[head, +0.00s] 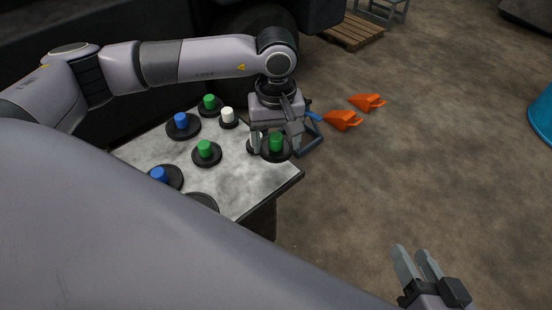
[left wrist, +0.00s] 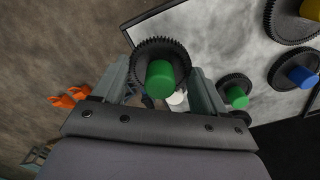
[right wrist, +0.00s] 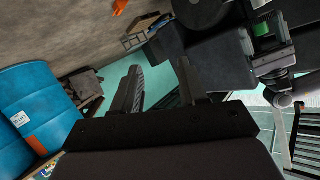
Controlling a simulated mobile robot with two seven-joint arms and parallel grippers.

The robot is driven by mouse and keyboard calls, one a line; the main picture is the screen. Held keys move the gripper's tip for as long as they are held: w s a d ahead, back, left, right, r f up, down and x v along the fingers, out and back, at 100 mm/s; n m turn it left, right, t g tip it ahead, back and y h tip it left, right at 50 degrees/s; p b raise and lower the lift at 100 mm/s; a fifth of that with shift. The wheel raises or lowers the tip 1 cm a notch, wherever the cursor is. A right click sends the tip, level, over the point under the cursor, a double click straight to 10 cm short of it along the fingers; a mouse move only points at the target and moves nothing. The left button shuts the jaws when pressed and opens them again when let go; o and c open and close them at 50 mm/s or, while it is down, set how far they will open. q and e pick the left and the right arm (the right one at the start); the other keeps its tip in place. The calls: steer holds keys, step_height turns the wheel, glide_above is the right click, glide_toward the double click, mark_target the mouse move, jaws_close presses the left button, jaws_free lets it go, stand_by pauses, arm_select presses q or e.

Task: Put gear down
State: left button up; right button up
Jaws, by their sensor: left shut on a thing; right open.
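My left gripper (head: 275,149) is shut on a black toothed gear with a green hub (head: 276,143). The gear is at the right edge of the grey-topped table (head: 240,180); I cannot tell whether it touches the top. In the left wrist view the green-hub gear (left wrist: 160,48) is between the fingers, with the table edge beyond it. Other gears stand on the table: green-hub gears (head: 206,152) (head: 209,103), blue-hub gears (head: 182,124) (head: 161,176) and a white-hub gear (head: 228,117). My right gripper (head: 416,264) is open and empty, away from the table over the floor.
A dark gear (head: 203,200) near the table's front is partly hidden by my arm. Orange scoop-like objects (head: 343,120) (head: 367,102) are right of the table. A wooden pallet (head: 353,32) lies at the back. Blue drums (right wrist: 35,105) show in the right wrist view. The floor right of the table is mostly clear.

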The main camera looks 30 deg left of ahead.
mark_target(276, 168)
arm_select(q)
step_height(276, 168, down, 6)
steer(key=shift+r+b, duration=0.15)
steer(key=shift+b, duration=0.75)
arm_select(e)
steer(key=shift+a, duration=0.15)
arm_select(q)
steer(key=o, duration=0.6)
steer(key=shift+f, duration=0.25)
steer(key=shift+c, duration=0.2)
steer(key=o, duration=0.4)
steer(key=shift+r, duration=0.1)
arm_select(e)
steer(key=shift+s+d+f, duration=0.1)
steer(key=shift+d+f, duration=0.05)
steer(key=shift+d, duration=0.05)
